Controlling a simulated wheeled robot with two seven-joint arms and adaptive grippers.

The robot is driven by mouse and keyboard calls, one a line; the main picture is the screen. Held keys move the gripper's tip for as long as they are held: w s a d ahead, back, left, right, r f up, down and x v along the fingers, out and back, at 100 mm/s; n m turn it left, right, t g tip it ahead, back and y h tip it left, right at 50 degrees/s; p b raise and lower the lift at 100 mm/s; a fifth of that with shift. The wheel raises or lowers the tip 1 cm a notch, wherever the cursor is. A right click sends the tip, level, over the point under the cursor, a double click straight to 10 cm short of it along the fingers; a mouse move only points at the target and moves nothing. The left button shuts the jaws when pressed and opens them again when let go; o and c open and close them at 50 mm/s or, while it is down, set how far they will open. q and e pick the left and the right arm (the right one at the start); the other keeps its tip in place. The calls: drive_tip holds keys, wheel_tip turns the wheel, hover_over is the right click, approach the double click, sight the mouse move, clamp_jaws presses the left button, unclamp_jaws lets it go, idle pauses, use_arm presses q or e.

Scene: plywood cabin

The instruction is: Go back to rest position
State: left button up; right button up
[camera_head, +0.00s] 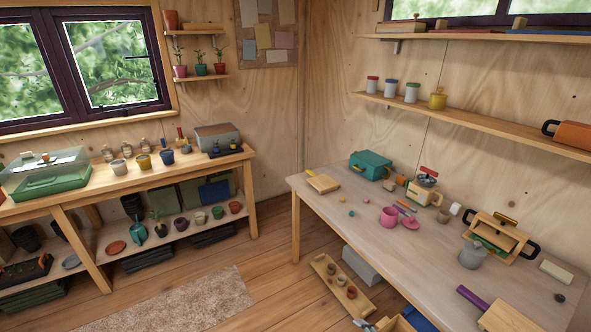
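Neither of my grippers shows in the head view, and no arm of mine can be made out. The task names no object. The view takes in a workbench (340,215) on the right and a potting bench (100,187) along the left wall.
The workbench carries a teal box (370,165), pink mug (389,216), grey pot (472,257) and wooden box with black handles (497,238). A wooden tray (322,267) and grey block (362,266) lie on the floor below. Floor around the rug (185,305) looks open.

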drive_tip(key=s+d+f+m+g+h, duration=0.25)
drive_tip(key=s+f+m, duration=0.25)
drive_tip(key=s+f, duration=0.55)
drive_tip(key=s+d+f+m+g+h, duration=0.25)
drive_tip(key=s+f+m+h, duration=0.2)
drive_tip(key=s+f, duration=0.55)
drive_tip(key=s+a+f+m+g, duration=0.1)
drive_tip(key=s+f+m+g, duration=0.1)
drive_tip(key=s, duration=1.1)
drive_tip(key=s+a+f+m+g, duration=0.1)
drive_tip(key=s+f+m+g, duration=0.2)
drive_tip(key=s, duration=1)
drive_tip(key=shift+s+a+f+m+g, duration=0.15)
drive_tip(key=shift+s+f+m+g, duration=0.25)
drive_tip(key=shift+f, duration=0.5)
